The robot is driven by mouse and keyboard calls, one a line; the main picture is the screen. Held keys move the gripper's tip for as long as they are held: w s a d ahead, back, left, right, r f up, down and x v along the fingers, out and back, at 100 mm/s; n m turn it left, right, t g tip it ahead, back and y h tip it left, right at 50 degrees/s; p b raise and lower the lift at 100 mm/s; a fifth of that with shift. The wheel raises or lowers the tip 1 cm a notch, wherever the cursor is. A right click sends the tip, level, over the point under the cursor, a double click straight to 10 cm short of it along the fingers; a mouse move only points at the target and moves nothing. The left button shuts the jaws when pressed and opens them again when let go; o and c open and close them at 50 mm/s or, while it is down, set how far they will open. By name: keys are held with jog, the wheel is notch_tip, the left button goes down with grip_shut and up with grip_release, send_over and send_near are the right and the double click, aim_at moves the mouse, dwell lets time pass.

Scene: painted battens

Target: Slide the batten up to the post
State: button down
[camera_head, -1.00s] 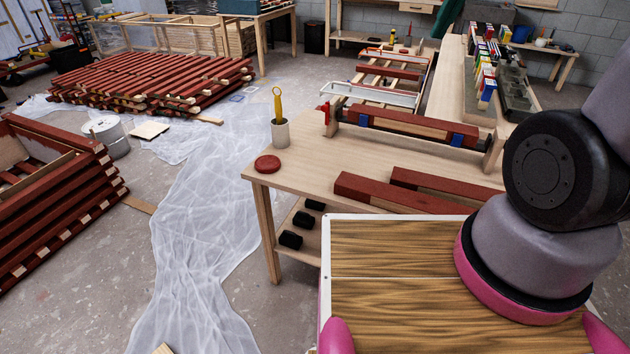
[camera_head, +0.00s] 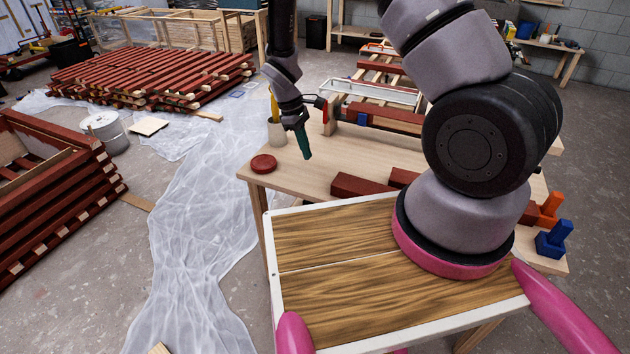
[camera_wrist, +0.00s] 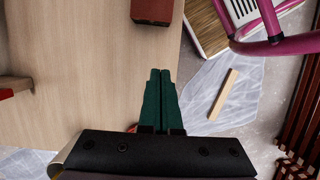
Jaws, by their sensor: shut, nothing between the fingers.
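Two red-painted battens lie on the near part of the wooden table; the left one's end (camera_head: 358,186) shows in the head view, the other (camera_head: 402,178) is mostly hidden by my arm. A batten end also shows at the top of the wrist view (camera_wrist: 152,11). A short upright wooden post (camera_head: 330,126) stands at the left end of the rack behind, with a red clamp by it; I cannot tell if this is the task's post. My gripper (camera_head: 307,156), with green fingers, points down above the table, left of the batten ends. In the wrist view its fingers (camera_wrist: 158,74) are together and empty, apart from the batten.
A red disc (camera_head: 263,164) lies near the table's left corner, with a cup (camera_head: 277,132) behind it. Another batten (camera_head: 395,119) with blue pieces rests along the rack. Orange (camera_head: 549,207) and blue (camera_head: 554,240) tools stand at right.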

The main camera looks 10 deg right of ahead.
aim_at(329, 192)
jog(key=x, duration=0.9)
jog(key=shift+s+f, duration=0.15)
jog(key=shift+f, duration=0.25)
jog(key=s+d, duration=0.1)
jog(key=d, duration=0.1)
jog(key=shift+s+d+f, duration=0.3)
jog(key=shift+s+f, duration=0.05)
jog(key=shift+s, duration=0.05)
jog(key=shift+s+d, duration=0.3)
jog(key=shift+d, duration=0.1)
